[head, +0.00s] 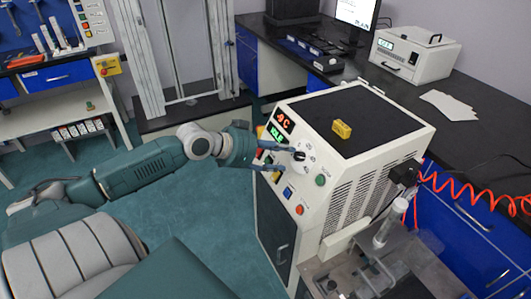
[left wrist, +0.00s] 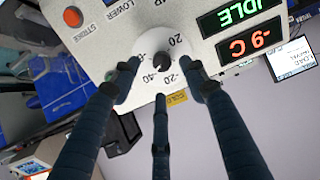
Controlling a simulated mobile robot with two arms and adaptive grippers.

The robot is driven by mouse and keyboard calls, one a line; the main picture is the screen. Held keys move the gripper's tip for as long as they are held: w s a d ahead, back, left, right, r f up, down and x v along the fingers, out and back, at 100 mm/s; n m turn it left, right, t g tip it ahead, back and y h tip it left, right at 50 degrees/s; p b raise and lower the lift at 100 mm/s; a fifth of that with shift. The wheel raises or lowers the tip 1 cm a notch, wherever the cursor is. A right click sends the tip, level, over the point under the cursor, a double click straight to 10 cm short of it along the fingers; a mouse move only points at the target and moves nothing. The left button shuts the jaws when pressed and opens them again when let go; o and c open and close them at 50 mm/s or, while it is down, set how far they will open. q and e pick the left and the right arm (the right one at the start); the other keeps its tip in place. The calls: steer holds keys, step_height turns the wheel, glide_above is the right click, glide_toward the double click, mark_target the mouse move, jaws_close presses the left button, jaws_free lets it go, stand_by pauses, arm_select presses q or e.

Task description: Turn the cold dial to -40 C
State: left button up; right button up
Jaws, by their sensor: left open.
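The cold dial (left wrist: 160,62) is a small black knob on a pale round scale, on the front panel of a white machine (head: 385,175). In the left wrist view the scale shows 20, -20 and -40; which mark the knob points to is unclear. A red display (left wrist: 239,46) reads -9 C, and a green one (left wrist: 241,14) reads IDLE. My left gripper (left wrist: 160,73) is open, with its three dark fingers spread around the dial. In the head view the left gripper (head: 288,157) reaches the panel from the left and partly hides the dial area.
A green button (head: 320,180) and a blue switch (head: 288,193) sit near the dial. A yellow block (head: 341,129) lies on the machine's black top. An orange coiled hose (head: 470,187) and a metal fixture (head: 375,270) are at the right. Open floor (head: 190,200) lies left of the machine.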

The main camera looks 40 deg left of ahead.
arm_select(q)
steer(key=shift+v, duration=2.8)
